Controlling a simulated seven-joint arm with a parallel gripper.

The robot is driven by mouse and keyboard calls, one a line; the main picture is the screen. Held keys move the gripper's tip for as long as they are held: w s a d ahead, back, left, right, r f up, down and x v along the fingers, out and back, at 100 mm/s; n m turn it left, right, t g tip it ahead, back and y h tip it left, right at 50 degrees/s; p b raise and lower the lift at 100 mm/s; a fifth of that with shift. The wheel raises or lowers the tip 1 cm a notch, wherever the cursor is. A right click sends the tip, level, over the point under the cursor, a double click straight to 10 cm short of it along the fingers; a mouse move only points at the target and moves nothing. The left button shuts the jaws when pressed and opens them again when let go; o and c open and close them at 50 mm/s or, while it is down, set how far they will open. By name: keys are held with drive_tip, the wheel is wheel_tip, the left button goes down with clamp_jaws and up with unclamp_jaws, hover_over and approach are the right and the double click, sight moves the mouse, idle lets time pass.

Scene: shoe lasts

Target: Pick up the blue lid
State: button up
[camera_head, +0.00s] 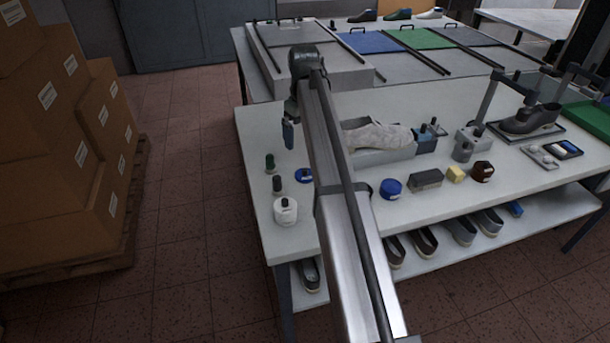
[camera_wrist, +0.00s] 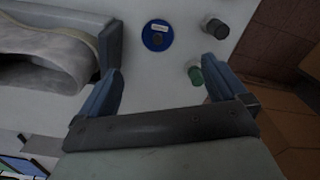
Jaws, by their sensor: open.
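The blue lid (camera_head: 304,175) is a flat blue disc with a dark knob on top. It lies on the white table near its left edge, partly hidden by my arm in the head view. It shows whole in the wrist view (camera_wrist: 157,35), ahead of my gripper and roughly between the lines of its fingers. My gripper (camera_wrist: 160,88) is open and empty, with two blue fingers spread apart. In the head view one blue finger of my gripper (camera_head: 288,135) shows above the table, apart from the lid.
A green-topped bottle (camera_head: 270,163) and a dark-topped bottle (camera_head: 277,185) stand left of the lid. A white jar (camera_head: 286,211) stands in front. A blue jar (camera_head: 391,188) stands farther right.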

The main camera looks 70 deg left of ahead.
hover_over(305, 169)
drive_tip(key=f, duration=0.7)
drive_tip(key=shift+s+d+f, duration=0.2)
drive_tip(key=shift+d+f, duration=0.1)
drive_tip(key=shift+d, duration=0.05)
drive_tip(key=shift+w+a+f, duration=0.1)
drive_tip(key=shift+a+f, duration=0.05)
drive_tip(key=shift+f, duration=1.3)
drive_tip(key=shift+w+a+f, duration=0.1)
drive_tip(key=shift+f, duration=1.3)
drive_tip(key=shift+c, duration=0.3)
drive_tip(key=c, duration=1.1)
